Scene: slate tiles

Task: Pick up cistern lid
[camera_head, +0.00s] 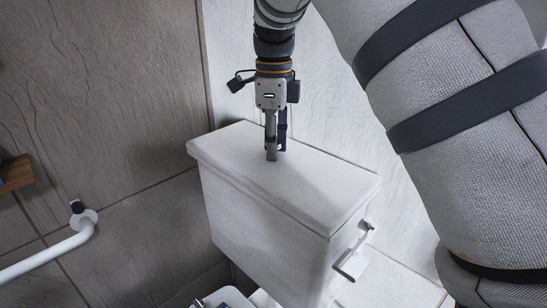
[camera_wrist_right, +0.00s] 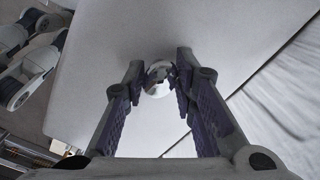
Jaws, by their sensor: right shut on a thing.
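The cistern lid (camera_head: 325,185) is a pale slab lying on top of the white cistern (camera_head: 262,225), with no clear gap between them. My right gripper (camera_head: 272,155) comes straight down onto the middle of the lid from above. In the right wrist view, its two fingers (camera_wrist_right: 158,72) close around a small round shiny knob (camera_wrist_right: 157,90) on the pale lid surface (camera_wrist_right: 110,50). The fingertips hide part of the knob. In the head view the knob is hidden behind the gripper. My left gripper is not in view.
A chrome lever (camera_head: 352,262) sticks out from the cistern's right end. A white grab rail (camera_head: 50,258) is on the left, with a wooden edge (camera_head: 14,175) above it. Tiled walls stand close behind and left of the cistern. My own arm fills the upper right.

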